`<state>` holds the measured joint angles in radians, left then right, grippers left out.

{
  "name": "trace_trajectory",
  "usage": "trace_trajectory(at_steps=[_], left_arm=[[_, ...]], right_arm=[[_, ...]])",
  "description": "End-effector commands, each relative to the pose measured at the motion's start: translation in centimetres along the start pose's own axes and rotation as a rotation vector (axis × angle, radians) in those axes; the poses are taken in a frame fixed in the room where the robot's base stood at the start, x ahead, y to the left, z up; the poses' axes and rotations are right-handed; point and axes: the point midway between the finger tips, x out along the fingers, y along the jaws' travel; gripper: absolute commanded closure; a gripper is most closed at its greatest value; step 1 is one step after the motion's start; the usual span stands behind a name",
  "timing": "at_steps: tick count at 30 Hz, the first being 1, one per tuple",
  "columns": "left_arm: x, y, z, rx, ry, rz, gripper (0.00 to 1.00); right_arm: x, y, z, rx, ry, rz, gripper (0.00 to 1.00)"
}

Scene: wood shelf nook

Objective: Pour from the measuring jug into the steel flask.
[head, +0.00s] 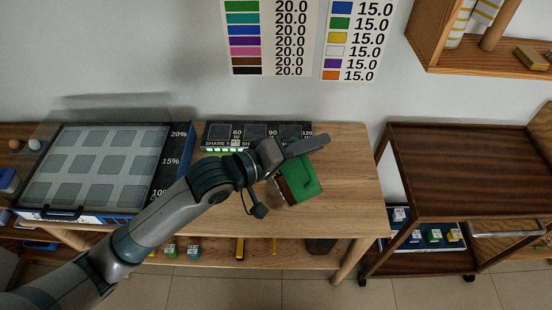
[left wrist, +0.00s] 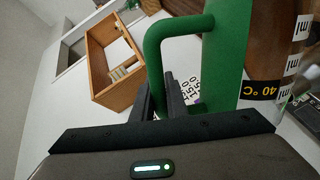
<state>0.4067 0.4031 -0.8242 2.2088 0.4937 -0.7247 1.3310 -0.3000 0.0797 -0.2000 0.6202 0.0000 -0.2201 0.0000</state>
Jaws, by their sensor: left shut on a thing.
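The measuring jug (head: 306,177) is green with a brown side and is in the middle of the head view, over the wooden table. In the left wrist view the jug (left wrist: 228,50) shows its green body, its green loop handle and a brown part with "ml" and "40 °C" labels. My left gripper (head: 298,150) is shut on the jug; in the left wrist view its fingers (left wrist: 158,97) are at the handle. I cannot tell the jug's exact tilt. I cannot make out the steel flask in either view. My right gripper is not in view.
A tray with grey squares (head: 95,167) stands on the table's left. A dark wooden cart (head: 450,175) stands to the right, below a wall shelf (head: 475,70).

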Motion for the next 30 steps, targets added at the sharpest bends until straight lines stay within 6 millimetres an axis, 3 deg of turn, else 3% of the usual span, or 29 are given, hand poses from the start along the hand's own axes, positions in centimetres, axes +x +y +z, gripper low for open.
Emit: trace_trajectory(at_steps=[30], left_arm=[[-0.1, 0.3, -1.0, -0.06, -0.012, 0.0, 1.0]], right_arm=[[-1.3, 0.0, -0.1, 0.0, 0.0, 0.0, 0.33]])
